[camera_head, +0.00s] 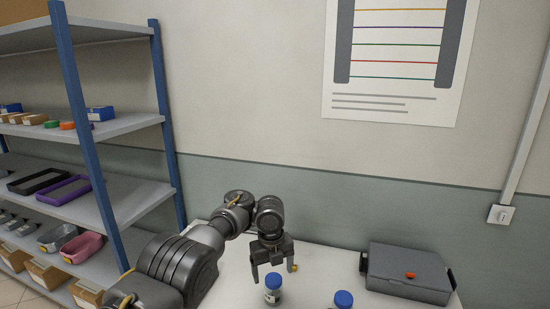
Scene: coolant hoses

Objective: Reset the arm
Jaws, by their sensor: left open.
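My left arm (180,262) comes in from the lower left and reaches over a white table. My left gripper (272,277) points down with its fingers apart. A bottle with a blue cap (273,290) shows just below and between the fingertips; I cannot tell whether they touch it. My right gripper is not in view.
A second blue cap (343,299) shows at the bottom edge. A grey case (408,273) with an orange latch lies at the table's right. A blue-post shelf (90,140) with bins stands left. A poster (398,60) hangs on the wall. White tabletop (335,262) is clear before the case.

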